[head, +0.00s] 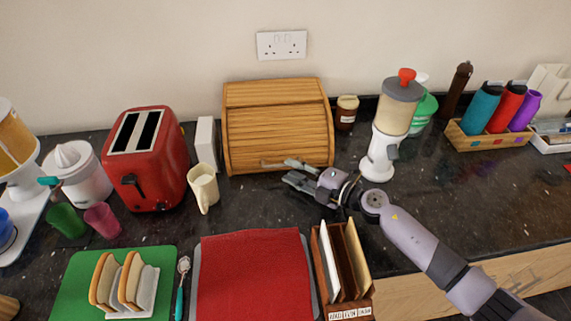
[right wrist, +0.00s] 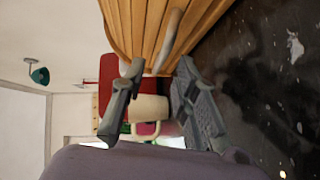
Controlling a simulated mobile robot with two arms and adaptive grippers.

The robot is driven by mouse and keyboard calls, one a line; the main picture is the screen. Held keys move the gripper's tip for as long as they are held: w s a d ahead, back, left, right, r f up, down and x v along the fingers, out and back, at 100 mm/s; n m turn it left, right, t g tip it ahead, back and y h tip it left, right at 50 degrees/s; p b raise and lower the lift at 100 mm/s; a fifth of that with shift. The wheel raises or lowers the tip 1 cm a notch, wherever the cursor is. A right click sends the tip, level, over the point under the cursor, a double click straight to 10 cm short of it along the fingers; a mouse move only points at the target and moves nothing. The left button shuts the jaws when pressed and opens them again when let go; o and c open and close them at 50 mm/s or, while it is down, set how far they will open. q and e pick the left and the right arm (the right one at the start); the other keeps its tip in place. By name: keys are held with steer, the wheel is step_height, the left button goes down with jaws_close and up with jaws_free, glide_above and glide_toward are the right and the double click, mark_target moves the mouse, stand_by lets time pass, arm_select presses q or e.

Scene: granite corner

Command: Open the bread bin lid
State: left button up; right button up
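The wooden bread bin (head: 278,128) stands against the back wall, its slatted roll-top lid (head: 278,138) down over the front. A pale bar-like handle (head: 272,164) shows low on the lid, partly hidden by my right gripper. My right gripper (head: 286,172) is at the bin's lower front, its fingers apart, pointing left. In the right wrist view, the fingers (right wrist: 160,68) are spread, and the pale handle (right wrist: 172,38) runs down the slats towards the gap between them. I cannot tell whether they touch it. My left gripper is not in view.
A red toaster (head: 146,160), a white box (head: 206,143) and a cream mug (head: 203,187) stand left of the bin. A small brown jar (head: 347,112) and a white grinder (head: 390,125) stand right. A red mat (head: 250,275) lies in front.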

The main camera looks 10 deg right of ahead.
mark_target(283, 166)
steer(key=shift+x, duration=1.65)
jaws_close()
